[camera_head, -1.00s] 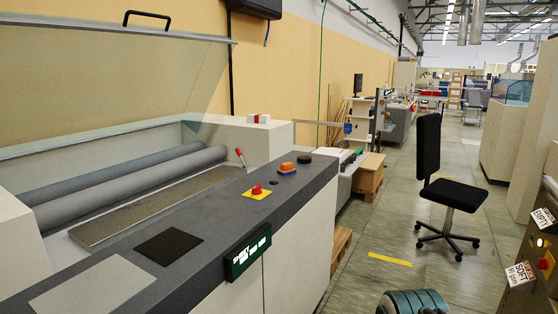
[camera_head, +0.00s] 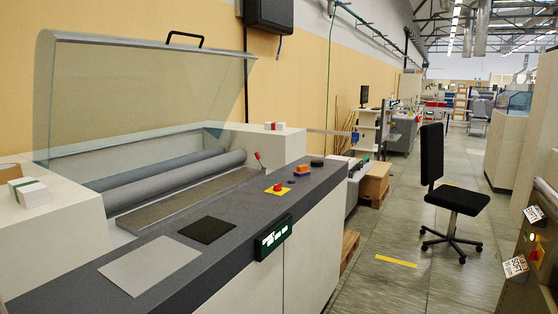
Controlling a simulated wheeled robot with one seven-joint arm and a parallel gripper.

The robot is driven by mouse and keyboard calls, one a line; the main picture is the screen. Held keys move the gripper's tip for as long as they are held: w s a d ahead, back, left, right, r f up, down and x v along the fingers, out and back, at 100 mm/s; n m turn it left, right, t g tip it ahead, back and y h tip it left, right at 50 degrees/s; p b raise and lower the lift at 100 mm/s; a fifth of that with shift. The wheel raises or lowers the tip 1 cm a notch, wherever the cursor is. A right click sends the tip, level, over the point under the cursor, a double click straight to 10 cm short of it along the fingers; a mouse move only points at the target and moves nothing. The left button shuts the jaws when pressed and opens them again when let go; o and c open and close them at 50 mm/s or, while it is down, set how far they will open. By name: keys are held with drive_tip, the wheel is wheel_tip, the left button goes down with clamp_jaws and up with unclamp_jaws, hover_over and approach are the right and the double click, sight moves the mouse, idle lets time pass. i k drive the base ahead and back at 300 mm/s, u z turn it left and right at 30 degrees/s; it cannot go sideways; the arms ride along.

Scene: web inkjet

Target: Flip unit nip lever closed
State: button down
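The nip lever, a small lever with a red grip (camera_head: 258,158), stands tilted up at the right end of the grey rollers (camera_head: 180,180) on the unit. Its tip leans to the left. The clear hinged cover (camera_head: 145,95) with a black handle is raised over the rollers. My gripper is not in view.
The dark counter holds a red button on a yellow plate (camera_head: 277,189), an orange-and-blue item (camera_head: 302,170), a black pad (camera_head: 207,230) and a grey sheet (camera_head: 150,266). A black office chair (camera_head: 455,195) stands on the open aisle floor at right.

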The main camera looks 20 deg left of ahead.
sight(257, 155)
drive_tip(key=z, duration=0.45)
drive_tip(key=i, duration=2.5)
drive_tip(key=u, duration=0.8)
drive_tip(key=i, duration=0.9)
drive_tip(key=u, duration=1.45)
drive_tip(key=i, duration=0.5)
drive_tip(key=u, duration=0.45)
